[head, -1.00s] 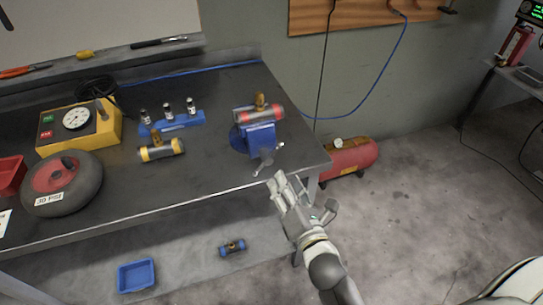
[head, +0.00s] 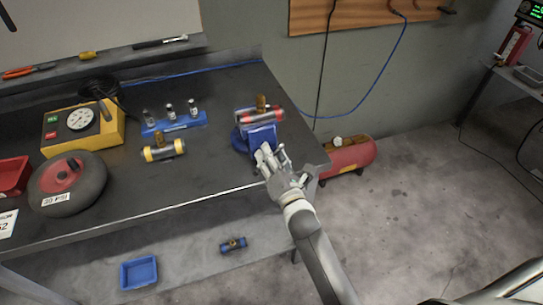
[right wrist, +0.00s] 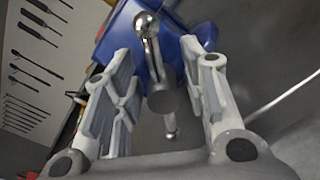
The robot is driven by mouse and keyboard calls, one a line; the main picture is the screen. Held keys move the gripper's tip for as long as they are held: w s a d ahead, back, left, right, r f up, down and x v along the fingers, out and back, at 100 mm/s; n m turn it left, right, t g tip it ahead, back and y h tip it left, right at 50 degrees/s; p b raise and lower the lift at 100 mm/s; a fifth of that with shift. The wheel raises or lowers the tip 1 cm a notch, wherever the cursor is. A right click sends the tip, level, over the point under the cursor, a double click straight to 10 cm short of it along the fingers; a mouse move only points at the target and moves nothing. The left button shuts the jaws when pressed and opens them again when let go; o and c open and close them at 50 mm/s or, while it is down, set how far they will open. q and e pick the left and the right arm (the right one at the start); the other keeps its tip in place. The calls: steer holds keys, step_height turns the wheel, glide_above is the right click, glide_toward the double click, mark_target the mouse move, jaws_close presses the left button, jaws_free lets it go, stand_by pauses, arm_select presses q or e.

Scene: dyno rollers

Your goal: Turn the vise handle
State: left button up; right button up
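The blue vise (head: 262,137) stands near the right end of the workbench, with a red-ended cylinder (head: 262,115) in its jaws. My right gripper (head: 266,157) is at the front of the vise, covering most of the handle in the head view. In the right wrist view, the metal vise handle (right wrist: 151,45) with ball ends lies between the two spread fingers of my right gripper (right wrist: 160,95), with gaps on both sides. The blue vise body (right wrist: 185,50) is beyond it. My left gripper is not in view.
A yellow-banded cylinder (head: 164,150), a blue holder with small bottles (head: 174,124), a yellow gauge box (head: 83,128) and a wheel (head: 68,183) share the bench (head: 215,165). A red tank (head: 350,158) stands on the floor at right.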

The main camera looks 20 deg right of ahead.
steer(key=c, duration=0.9)
steer(key=shift+o, duration=0.2)
steer(key=shift+m, duration=0.3)
